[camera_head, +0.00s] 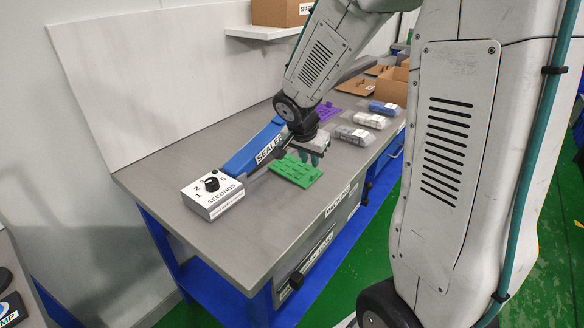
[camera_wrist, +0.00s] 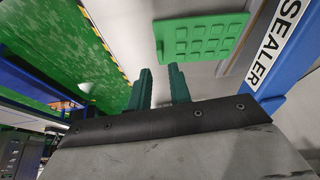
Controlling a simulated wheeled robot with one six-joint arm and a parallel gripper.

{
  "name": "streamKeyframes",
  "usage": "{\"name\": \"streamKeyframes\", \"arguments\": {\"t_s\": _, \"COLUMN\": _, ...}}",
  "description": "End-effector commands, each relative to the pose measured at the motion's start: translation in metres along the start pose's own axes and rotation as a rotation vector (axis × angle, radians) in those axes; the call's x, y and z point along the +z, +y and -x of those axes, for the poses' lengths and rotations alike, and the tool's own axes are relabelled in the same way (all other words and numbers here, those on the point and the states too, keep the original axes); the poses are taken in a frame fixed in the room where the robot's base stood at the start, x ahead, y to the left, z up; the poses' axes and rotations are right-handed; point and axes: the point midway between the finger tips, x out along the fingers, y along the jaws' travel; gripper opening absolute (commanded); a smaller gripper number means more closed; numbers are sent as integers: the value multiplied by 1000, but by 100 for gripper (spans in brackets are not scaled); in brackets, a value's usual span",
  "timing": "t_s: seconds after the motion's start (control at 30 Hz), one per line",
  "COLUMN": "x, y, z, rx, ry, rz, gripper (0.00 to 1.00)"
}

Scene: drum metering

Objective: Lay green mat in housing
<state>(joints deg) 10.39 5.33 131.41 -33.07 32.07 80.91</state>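The green mat (camera_head: 296,170) lies flat on the grey bench, in front of the blue sealer. It has a grid of raised pads, and it also shows at the top of the wrist view (camera_wrist: 204,40). My gripper (camera_head: 314,158) hangs over the bench just beyond the mat in the head view. In the wrist view its two green fingers (camera_wrist: 159,82) are apart with nothing between them, and the mat lies beyond their tips to the right. I cannot make out a housing in either view.
The blue sealer (camera_head: 252,150) and a white seconds dial box (camera_head: 212,194) stand left of the mat. A purple mat (camera_head: 326,112) lies behind my gripper. Clear packs (camera_head: 354,135) and cardboard boxes (camera_head: 394,86) are farther back. The near front of the bench is clear.

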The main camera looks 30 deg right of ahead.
Motion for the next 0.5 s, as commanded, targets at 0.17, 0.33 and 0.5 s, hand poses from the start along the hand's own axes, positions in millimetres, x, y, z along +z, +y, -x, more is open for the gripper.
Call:
{"name": "streamKeyframes", "arguments": {"t_s": 0.17, "x": -8, "y": 2, "z": -7, "rx": -16, "ry": 5, "rz": -115, "gripper": 20}}
{"name": "streamKeyframes", "arguments": {"t_s": 0.33, "x": -11, "y": 5, "z": -27, "rx": -11, "ry": 4, "rz": -123, "gripper": 20}}
{"name": "streamKeyframes", "arguments": {"t_s": 0.5, "x": -12, "y": 7, "z": -48, "rx": -9, "ry": 2, "rz": -122, "gripper": 20}}
